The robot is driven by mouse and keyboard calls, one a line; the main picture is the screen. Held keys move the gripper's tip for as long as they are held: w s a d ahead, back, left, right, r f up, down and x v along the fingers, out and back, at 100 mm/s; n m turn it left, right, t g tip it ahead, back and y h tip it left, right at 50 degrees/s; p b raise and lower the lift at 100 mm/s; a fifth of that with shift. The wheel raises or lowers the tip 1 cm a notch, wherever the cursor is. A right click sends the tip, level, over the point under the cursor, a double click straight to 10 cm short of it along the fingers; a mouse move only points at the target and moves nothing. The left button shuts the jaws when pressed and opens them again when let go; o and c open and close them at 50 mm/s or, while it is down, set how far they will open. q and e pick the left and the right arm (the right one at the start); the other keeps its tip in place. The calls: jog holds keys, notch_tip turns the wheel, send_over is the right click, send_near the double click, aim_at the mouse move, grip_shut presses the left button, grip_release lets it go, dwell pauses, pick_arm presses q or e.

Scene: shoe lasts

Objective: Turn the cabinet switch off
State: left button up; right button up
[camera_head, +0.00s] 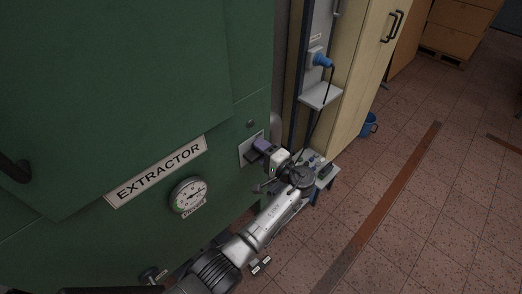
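The green cabinet (110,110) fills the left of the view and carries an EXTRACTOR label (158,170). A small pale switch plate (246,153) sits on its front near the right edge. Contact and finger opening are unclear. The switch's position cannot be read.
A round pressure gauge (188,194) is on the cabinet, left of my arm. A blue plug (322,61) with a black cable hangs above a small shelf (320,96). A cream locker (360,70) and a blue bucket (369,124) stand right. The tiled floor at right is open.

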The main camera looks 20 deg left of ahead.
pick_arm(q)
jog(key=shift+d, duration=0.1)
jog(key=shift+s+d, duration=0.15)
jog(key=shift+d, duration=0.15)
jog(key=v, duration=1.3)
